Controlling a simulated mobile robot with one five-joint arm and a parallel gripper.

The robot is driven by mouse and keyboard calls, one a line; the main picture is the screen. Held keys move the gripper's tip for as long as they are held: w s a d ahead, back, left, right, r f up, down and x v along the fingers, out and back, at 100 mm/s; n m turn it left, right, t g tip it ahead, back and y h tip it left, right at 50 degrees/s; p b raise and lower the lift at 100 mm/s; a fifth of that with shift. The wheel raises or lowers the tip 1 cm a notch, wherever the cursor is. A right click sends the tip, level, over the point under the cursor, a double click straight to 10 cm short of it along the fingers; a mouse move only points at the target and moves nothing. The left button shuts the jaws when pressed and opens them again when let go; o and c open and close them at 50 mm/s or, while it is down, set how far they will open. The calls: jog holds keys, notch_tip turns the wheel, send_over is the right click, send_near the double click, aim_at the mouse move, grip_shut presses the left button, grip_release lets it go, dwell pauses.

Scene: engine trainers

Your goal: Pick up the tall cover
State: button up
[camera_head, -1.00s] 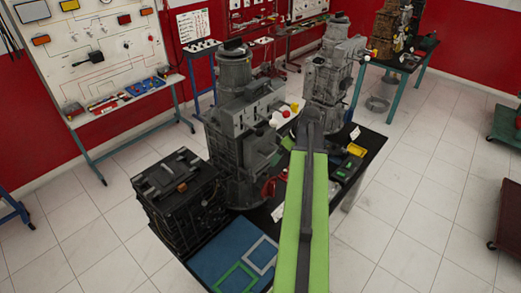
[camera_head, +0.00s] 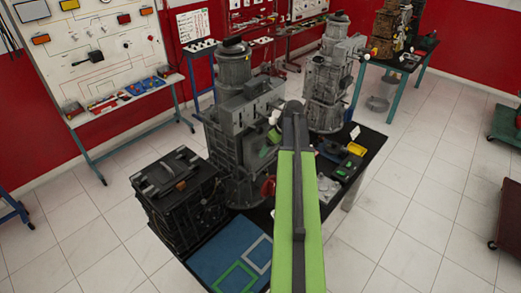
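Two grey engine trainers stand on the black table. The near one carries a tall grey cylindrical part (camera_head: 234,70) with a dark cap. The far one has a similar, slimmer upright part (camera_head: 336,47). I cannot tell which piece is the tall cover. My green and grey arm reaches forward over the table, and its bend is at the right side of the near engine. A small red part (camera_head: 267,187), which seems to be my gripper, shows low beside the near engine. My arm hides most of it, so its fingers and anything between them cannot be made out.
A black ribbed block (camera_head: 178,203) stands at the table's near left. A blue mat (camera_head: 213,256) with green and grey frames lies in front. Small parts, including a yellow one (camera_head: 356,149), lie on the right side. Open tiled floor is on the right.

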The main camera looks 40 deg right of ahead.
jog(key=c, duration=1.6)
